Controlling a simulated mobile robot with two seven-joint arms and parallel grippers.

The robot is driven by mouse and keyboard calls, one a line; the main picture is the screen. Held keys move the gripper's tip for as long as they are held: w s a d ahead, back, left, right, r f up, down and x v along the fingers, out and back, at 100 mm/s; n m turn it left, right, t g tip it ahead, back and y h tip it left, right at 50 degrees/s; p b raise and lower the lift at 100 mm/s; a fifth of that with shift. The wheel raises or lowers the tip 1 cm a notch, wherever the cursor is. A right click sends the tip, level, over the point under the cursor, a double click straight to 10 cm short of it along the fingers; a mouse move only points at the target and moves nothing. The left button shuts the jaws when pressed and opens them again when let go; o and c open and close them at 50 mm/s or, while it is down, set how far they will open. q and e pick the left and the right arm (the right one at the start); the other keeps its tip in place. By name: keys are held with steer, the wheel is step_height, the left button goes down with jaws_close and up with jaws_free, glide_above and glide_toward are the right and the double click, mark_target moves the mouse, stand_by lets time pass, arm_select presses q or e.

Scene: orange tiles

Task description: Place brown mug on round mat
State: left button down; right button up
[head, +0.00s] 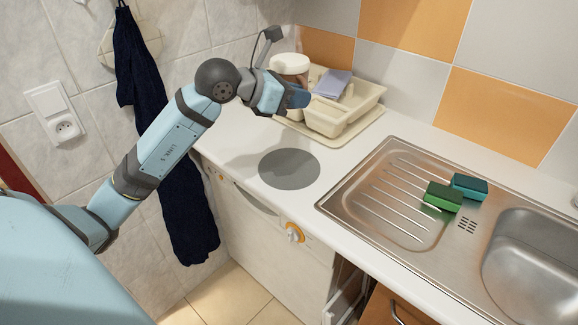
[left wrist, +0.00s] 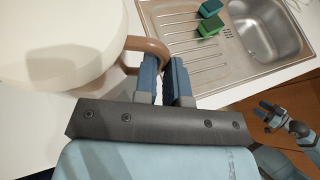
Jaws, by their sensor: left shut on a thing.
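The brown mug (head: 292,80) has a pale cream top and is in the air at the back of the counter in the head view. In the left wrist view its cream top (left wrist: 60,40) fills the upper left, and its brown handle (left wrist: 150,46) reaches between my fingers. My left gripper (head: 298,98) is shut on that handle, also in the left wrist view (left wrist: 164,80). The round grey mat (head: 289,169) lies bare on the white counter, below and in front of the mug. My right gripper (left wrist: 268,113) shows small at the right of the left wrist view, apparently open and empty.
A cream dish rack (head: 345,118) with a lilac item (head: 332,84) stands behind the mug. A steel sink (head: 400,225) with a green sponge (head: 443,197) and a teal sponge (head: 469,186) lies right of the mat. A dark towel (head: 150,90) hangs on the left wall.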

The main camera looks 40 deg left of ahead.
arm_select(q)
step_height(320, 180, down, 19)
steer(key=shift+s+r+b, duration=0.1)
steer(key=shift+r+b, duration=0.05)
steer(key=shift+b, duration=0.55)
steer(key=shift+f, duration=0.25)
steer(key=shift+f, duration=0.15)
steer(key=c, duration=1.2)
jaws_free()
